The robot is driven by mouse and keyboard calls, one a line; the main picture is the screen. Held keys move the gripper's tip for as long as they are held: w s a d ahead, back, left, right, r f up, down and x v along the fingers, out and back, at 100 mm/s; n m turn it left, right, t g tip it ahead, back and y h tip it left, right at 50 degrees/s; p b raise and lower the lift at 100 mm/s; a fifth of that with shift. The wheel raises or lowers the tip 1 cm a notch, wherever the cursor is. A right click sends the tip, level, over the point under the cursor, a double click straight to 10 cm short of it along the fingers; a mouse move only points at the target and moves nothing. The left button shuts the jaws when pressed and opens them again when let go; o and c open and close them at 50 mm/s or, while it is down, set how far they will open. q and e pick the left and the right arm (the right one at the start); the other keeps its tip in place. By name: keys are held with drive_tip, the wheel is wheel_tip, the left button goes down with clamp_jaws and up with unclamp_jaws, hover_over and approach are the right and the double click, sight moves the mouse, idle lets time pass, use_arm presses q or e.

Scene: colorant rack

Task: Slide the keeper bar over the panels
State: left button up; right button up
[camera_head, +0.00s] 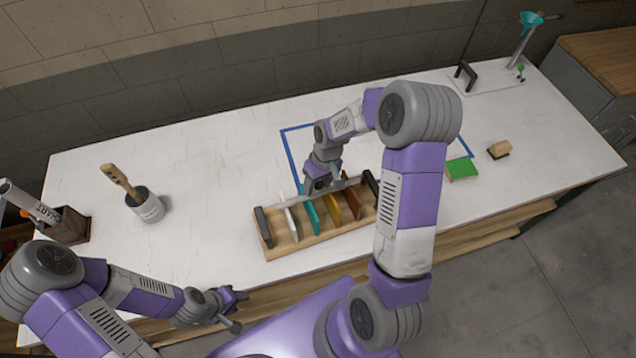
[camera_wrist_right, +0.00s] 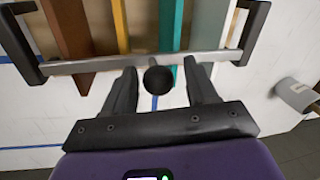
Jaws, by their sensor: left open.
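The wooden rack (camera_head: 292,246) stands near the table's front edge and holds a white panel (camera_head: 290,222), a teal panel (camera_head: 310,215), a yellow panel (camera_head: 332,208) and a brown panel (camera_head: 352,203). In the right wrist view the grey metal keeper bar (camera_wrist_right: 90,66) runs across the panels, between black end brackets. A round black knob (camera_wrist_right: 158,80) sits at the bar. My right gripper (camera_wrist_right: 160,72) has its fingers apart, one on each side of the knob with gaps showing; it also shows over the rack (camera_head: 322,187). My left gripper (camera_head: 238,310) is open and empty at the front edge.
A cup with a wooden-handled brush (camera_head: 148,205) and a dark box (camera_head: 68,225) stand at the left. A green block (camera_head: 461,169) and a brush (camera_head: 499,150) lie to the right. Blue tape (camera_head: 292,160) marks the table behind the rack.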

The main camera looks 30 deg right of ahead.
drive_tip(key=r, duration=0.3)
drive_tip(key=d+r, duration=0.1)
drive_tip(key=r, duration=0.3)
drive_tip(key=shift+d+r, duration=0.2)
